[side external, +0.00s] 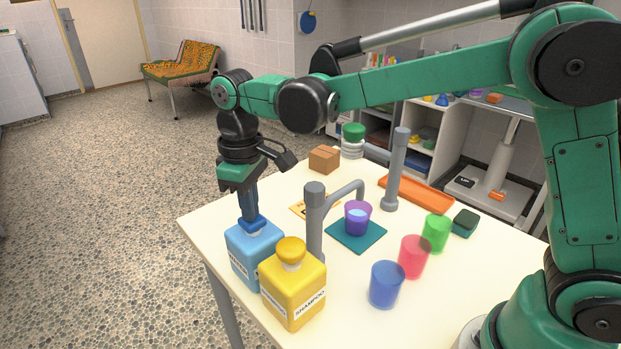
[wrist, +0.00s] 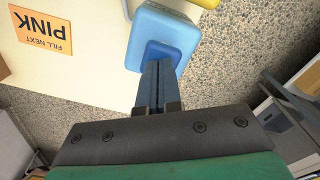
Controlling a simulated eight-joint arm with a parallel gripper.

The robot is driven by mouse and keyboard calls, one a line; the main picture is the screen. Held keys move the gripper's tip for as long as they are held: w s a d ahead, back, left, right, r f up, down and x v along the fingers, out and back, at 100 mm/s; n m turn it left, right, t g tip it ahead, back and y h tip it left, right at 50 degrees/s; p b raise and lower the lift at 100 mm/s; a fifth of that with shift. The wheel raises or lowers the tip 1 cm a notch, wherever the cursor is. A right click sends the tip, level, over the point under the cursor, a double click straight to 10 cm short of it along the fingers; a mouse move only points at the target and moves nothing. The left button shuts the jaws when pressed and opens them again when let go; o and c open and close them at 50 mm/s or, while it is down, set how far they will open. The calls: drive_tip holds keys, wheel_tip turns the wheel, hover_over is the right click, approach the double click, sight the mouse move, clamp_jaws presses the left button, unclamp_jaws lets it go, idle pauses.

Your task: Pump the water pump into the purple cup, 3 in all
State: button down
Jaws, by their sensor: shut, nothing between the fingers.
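A light blue pump bottle (side external: 250,256) stands at the near left of the table; its label is hard to read. My gripper (side external: 249,214) is shut and empty, pointing down, its fingertips at the dark blue pump head. In the wrist view my gripper's fingers (wrist: 158,72) meet that pump head (wrist: 162,50) on the blue bottle (wrist: 162,22). Whether they press on it I cannot tell. The purple cup (side external: 358,222) stands upright on a teal mat (side external: 345,238), below the end of a grey spout (side external: 346,190). Light blue liquid shows in it.
A yellow bottle (side external: 292,290) labelled SHAMPOO stands right beside the blue one. Blue (side external: 386,286), pink (side external: 414,258) and green (side external: 436,233) cups stand to the right. A grey post (side external: 396,170) and brown box (side external: 324,159) are farther back.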

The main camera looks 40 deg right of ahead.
drive_tip(key=shift+r, duration=1.7)
drive_tip(key=shift+r, duration=0.1)
drive_tip(key=shift+r, duration=2.9)
drive_tip(key=s+d+f+m+t, duration=0.6)
drive_tip(key=s+d+f+t, duration=0.1)
drive_tip(key=s+d, duration=0.4)
drive_tip(key=shift+d+f, duration=0.25)
